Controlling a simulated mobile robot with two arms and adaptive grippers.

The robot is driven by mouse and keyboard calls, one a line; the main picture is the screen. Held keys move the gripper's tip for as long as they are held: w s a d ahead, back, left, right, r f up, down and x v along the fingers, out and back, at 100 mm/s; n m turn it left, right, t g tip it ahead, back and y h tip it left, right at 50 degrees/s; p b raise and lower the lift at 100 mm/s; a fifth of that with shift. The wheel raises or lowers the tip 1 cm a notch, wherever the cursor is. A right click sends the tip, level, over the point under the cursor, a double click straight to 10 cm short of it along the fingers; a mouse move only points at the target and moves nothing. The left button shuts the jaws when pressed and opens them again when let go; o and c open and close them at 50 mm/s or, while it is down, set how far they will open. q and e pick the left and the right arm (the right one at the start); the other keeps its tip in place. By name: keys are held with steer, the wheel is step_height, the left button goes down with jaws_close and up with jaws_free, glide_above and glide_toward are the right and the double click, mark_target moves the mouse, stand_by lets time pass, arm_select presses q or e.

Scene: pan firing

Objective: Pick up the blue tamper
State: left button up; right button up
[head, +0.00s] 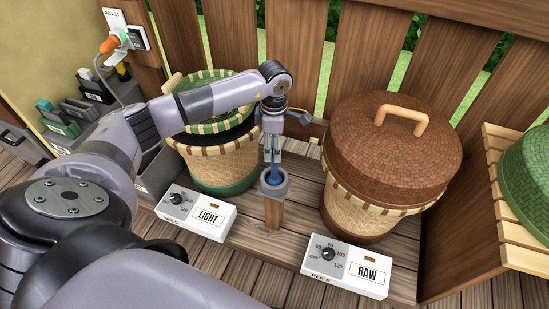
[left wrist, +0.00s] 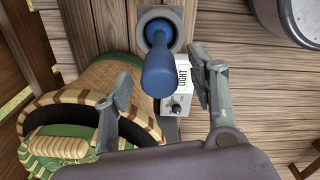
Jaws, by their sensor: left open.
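The blue tamper (head: 275,171) stands upright in a grey round holder (head: 274,188) on a short wooden post. In the left wrist view the tamper (left wrist: 158,70) points toward the camera, with its lower end inside the holder (left wrist: 160,16). My left gripper (head: 271,156) is open directly above the holder, pointing down. In the left wrist view the left gripper (left wrist: 160,72) has a finger on each side of the tamper, with gaps visible between the fingers and the handle. The tamper's base is hidden in the holder. My right gripper is not in view.
A LIGHT control box (head: 197,213) and a RAW control box (head: 345,266) sit in front. A green-rimmed basket (head: 215,163) is behind left. A lidded brown basket (head: 390,150) is to the right. A wooden fence (head: 375,50) closes off the back.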

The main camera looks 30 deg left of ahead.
mark_target(274, 166)
arm_select(q)
step_height(274, 166, down, 2)
steer(key=shift+f, duration=0.1)
jaws_close()
stand_by(0.7)
